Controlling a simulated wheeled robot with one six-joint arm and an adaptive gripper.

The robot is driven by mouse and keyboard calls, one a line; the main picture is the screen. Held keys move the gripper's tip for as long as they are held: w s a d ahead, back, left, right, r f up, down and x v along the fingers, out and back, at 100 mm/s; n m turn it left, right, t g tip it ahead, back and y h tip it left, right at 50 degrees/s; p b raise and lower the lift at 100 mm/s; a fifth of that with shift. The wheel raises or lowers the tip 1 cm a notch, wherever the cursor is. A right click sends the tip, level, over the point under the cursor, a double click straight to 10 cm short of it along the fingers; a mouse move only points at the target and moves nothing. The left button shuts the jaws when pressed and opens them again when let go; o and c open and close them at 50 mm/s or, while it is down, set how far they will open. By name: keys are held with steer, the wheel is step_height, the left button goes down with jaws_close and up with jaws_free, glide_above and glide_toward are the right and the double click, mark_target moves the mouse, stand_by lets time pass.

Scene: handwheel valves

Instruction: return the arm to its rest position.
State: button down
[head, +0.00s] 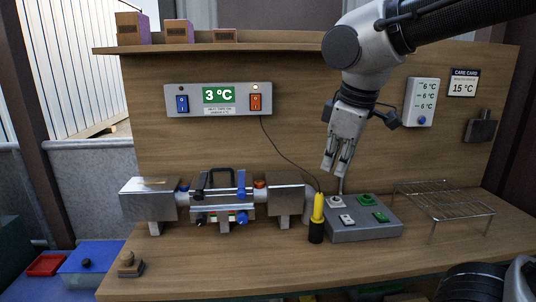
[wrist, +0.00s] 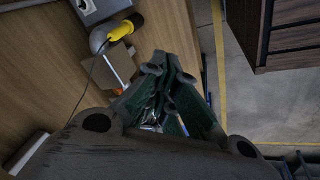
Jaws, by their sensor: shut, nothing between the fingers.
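My gripper (head: 336,168) hangs from my arm on the right half of the head view, fingers pointing down. It is shut and empty. It appears in front of the back board, above the grey button box (head: 362,228); the exact gap to the box is hard to judge. In the wrist view my gripper (wrist: 172,68) shows its dark green-sided fingers close together, with nothing held. My arm (head: 365,60) comes in from the upper right, bent at the elbow, with its forearm running down to the gripper.
A yellow and black probe (head: 317,215) stands beside the button box, near a metal pipe assembly (head: 220,200) with blue and black handles. A wire rack (head: 445,203) is at right. A display panel (head: 218,99) and a white unit (head: 421,101) hang on the board.

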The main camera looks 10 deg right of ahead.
steer(key=s+d+f+m, duration=0.2)
steer(key=s+d+m, duration=0.2)
steer(key=d, duration=0.4)
steer(key=s+d+f+m, duration=0.2)
steer(key=s+d+m, duration=0.3)
steer(key=d, duration=0.4)
steer(key=shift+s+m+t+h, duration=0.15)
steer(key=shift+m+t+h, duration=0.2)
steer(key=shift+m, duration=0.55)
